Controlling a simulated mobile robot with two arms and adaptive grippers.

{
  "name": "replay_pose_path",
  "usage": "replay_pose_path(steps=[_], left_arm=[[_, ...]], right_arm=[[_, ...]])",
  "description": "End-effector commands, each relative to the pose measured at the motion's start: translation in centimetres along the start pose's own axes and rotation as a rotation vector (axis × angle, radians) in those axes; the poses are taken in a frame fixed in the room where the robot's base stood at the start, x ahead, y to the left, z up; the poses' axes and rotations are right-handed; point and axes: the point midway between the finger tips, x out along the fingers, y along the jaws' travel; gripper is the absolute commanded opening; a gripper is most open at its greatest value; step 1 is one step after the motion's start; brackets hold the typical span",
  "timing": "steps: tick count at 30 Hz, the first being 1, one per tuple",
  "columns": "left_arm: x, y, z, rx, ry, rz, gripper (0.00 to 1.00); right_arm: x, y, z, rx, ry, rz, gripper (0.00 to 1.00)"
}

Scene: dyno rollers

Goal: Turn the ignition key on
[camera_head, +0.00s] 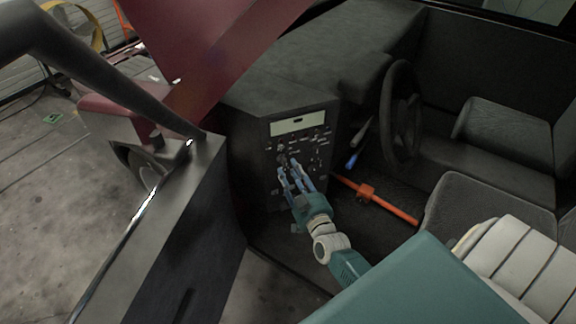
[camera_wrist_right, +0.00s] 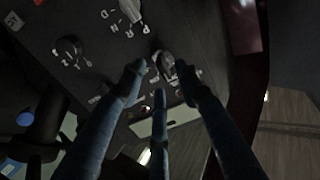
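The dark dashboard control panel (camera_head: 297,135) carries several knobs and a pale display strip. My right gripper (camera_head: 291,172) is in front of the panel, with its blue fingers pointing at its left part. In the right wrist view, the three blue fingers of my right gripper (camera_wrist_right: 161,75) stand apart. A small greyish knob-like piece, probably the ignition key (camera_wrist_right: 166,63), shows between the fingertips. Gaps show beside it, and I cannot tell whether any finger touches it. In the head view the fingers hide this spot. My left gripper is not in view.
A steering wheel (camera_head: 401,115) stands right of the panel. An orange bar (camera_head: 376,196) crosses below it, near a blue-tipped lever (camera_head: 354,158). Dark seats (camera_head: 462,205) are at the right. A black door-like panel (camera_head: 165,235) and red bodywork (camera_head: 205,60) bound the left side.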

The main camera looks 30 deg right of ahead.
Motion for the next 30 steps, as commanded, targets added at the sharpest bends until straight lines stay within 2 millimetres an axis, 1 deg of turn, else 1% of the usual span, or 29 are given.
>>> replay_pose_path(steps=[1,3,6,10,16,17,18,20,21,22,30], left_arm=[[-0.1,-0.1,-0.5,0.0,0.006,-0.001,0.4],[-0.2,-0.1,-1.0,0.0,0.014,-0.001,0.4],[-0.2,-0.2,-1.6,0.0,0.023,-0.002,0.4],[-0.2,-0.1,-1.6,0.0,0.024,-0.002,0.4],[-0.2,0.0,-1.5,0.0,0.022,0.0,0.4],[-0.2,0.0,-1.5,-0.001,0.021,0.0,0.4],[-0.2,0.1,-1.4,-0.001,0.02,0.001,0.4],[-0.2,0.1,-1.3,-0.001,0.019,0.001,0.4],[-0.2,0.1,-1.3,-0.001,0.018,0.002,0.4],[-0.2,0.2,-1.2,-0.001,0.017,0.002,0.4],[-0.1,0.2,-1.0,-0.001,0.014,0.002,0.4]], right_arm=[[0.8,0.0,-0.1,-0.001,0.001,0.0,0.33],[1.7,-0.1,0.0,0.0,0.0,-0.001,0.33],[2.4,-0.1,0.0,0.0,-0.001,-0.001,0.33],[2.8,0.0,0.1,0.0,-0.002,-0.001,0.33],[2.8,0.0,0.1,0.0,-0.002,-0.001,0.33],[2.8,0.0,0.1,0.0,-0.002,-0.001,0.31],[2.8,-0.1,0.1,0.0,-0.002,-0.001,0.23],[2.8,-0.1,0.1,0.0,-0.002,-0.001,0.11],[2.8,-0.1,0.1,0.0,-0.002,-0.001,0.03],[2.8,-0.1,0.1,0.0,-0.002,-0.001,0.0],[2.8,-0.1,0.1,0.011,-0.002,-0.001,0.0]])
